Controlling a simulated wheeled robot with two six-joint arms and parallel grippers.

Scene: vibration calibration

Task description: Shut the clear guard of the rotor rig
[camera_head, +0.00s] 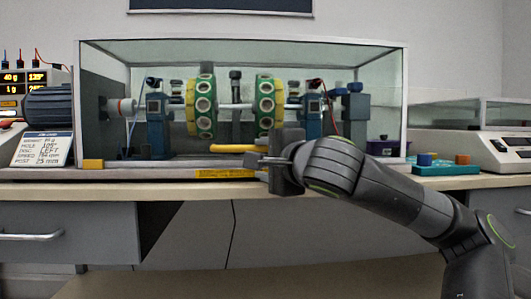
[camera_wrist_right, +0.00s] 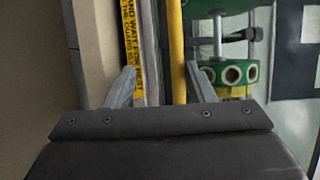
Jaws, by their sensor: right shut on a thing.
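The clear guard (camera_head: 240,51) is a large glass-like box around the rotor rig. Inside, two green and yellow discs (camera_head: 203,107) (camera_head: 266,105) sit on a shaft between blue supports (camera_head: 156,125). A yellow bar handle (camera_head: 232,149) lies low across the guard's front and also shows in the right wrist view (camera_wrist_right: 176,50). My right gripper (camera_head: 254,160) is at the handle's right end, shut on it, with one finger on each side in the wrist view (camera_wrist_right: 163,78). I cannot tell whether the guard's front is fully down. My left gripper is out of view.
A yellow warning label (camera_head: 226,174) is on the base's front edge. A readout unit (camera_head: 25,78) and a printed card (camera_head: 43,149) stand left. A teal tray (camera_head: 445,168) with small blocks and a scale (camera_head: 500,148) stand right. Drawers (camera_head: 65,232) lie below the bench edge.

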